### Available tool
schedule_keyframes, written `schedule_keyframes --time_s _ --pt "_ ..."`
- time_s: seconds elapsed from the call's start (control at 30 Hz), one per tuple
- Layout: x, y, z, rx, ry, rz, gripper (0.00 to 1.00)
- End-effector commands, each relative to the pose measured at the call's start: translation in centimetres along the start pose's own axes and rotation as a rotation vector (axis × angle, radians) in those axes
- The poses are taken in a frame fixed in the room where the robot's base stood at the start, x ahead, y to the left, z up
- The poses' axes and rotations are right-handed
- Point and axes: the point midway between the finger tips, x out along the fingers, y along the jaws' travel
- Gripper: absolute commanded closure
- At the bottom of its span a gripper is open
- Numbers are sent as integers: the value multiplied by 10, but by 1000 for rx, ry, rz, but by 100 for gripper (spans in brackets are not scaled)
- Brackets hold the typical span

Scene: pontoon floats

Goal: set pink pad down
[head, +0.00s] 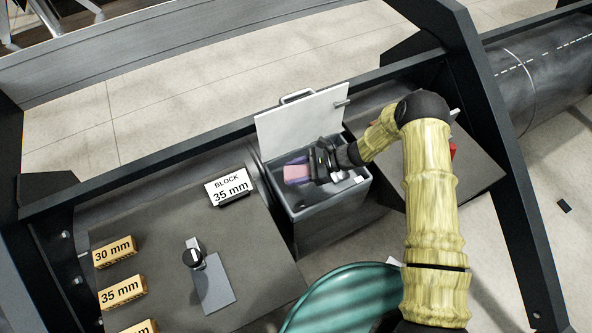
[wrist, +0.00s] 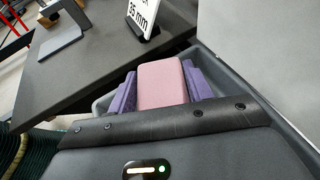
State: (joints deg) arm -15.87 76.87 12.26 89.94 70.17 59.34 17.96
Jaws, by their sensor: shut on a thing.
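The pink pad (head: 295,173) is between the purple fingers of my gripper (head: 299,172). My gripper is shut on it. In the head view they are over the opening of a dark grey bin (head: 318,212). In the wrist view the pink pad (wrist: 162,84) fills the gap between the two purple fingers, with the grey bin's rim around it. I cannot tell how far the pad is above the bin's floor, as my gripper hides much of the inside.
The bin's white lid (head: 300,122) stands open behind it. A dark table (head: 170,240) at left holds a "BLOCK 35 mm" sign (head: 229,188), several labelled orange blocks (head: 122,291) and a grey stand (head: 213,283). A teal round thing (head: 345,300) is in front of the bin.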

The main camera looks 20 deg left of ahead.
Motion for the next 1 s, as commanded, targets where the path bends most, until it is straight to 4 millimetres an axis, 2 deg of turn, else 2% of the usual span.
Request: schedule_keyframes --time_s 0.1,0.5,1.0 --pt "6 1 -14 0 0 2 75" --pt "18 0 -48 2 0 -2 75" --pt "20 0 -53 1 0 -3 75"
